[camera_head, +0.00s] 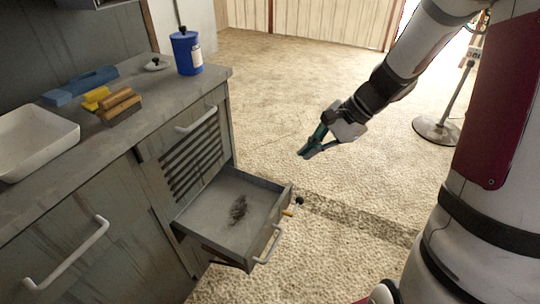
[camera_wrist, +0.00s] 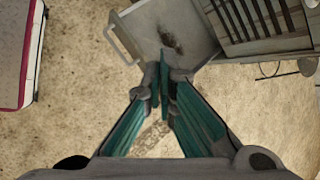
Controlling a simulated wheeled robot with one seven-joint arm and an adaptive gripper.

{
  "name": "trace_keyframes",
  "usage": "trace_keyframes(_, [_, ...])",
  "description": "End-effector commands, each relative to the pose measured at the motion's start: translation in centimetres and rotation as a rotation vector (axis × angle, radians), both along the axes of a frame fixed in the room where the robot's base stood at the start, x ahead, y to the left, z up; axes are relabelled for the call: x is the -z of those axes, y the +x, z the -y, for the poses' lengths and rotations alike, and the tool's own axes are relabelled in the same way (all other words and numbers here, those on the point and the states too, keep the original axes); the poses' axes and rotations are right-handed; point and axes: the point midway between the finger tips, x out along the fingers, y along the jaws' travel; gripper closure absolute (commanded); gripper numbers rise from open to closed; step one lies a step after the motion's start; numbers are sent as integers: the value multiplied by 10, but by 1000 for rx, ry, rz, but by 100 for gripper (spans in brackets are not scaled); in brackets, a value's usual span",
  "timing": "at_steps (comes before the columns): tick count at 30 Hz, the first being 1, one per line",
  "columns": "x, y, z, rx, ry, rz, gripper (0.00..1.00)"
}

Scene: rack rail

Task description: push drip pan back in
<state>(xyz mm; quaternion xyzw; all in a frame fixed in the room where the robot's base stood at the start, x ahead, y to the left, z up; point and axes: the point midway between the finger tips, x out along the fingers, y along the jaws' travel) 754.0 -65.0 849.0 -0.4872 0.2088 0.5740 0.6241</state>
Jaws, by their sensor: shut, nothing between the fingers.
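The drip pan (camera_head: 222,213) is a shallow grey drawer-like tray pulled out from the low cabinet, under a slatted vent panel. A dark smudge lies on its floor, and a pale bar handle (camera_head: 269,245) is on its front. It also shows at the top of the wrist view (camera_wrist: 150,22), with its handle at its left. My gripper (camera_head: 303,154) is shut and empty. It is in the air to the right of the pan in the head view, apart from it. In the wrist view the closed fingertips (camera_wrist: 166,72) overlap the pan's near edge.
The cabinet top (camera_head: 147,98) holds a blue canister (camera_head: 186,52), a brush (camera_head: 119,106), a yellow block, a blue tool and a white basin (camera_head: 35,140). A dark knob and a yellowish peg show near the pan's front corner. A stand base (camera_head: 437,129) is at right. Carpet around is mostly clear.

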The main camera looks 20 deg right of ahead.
Motion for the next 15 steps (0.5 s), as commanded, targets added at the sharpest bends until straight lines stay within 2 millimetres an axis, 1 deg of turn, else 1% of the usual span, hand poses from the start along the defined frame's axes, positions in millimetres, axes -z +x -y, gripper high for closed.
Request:
trace_keyframes(1, [34,12,13,80,46,-31,100])
trace_keyframes(5, [99,35,44,284,158,-94,100])
trace_keyframes(6, [121,40,54,349,193,-114,100])
trace_keyframes(8, [153,46,69,444,242,-143,100])
trace_keyframes(9, [174,50,78,506,275,-162,100])
trace_keyframes(12, [220,54,98,643,345,-204,100])
trace_keyframes(15, [255,55,114,747,397,-235,100])
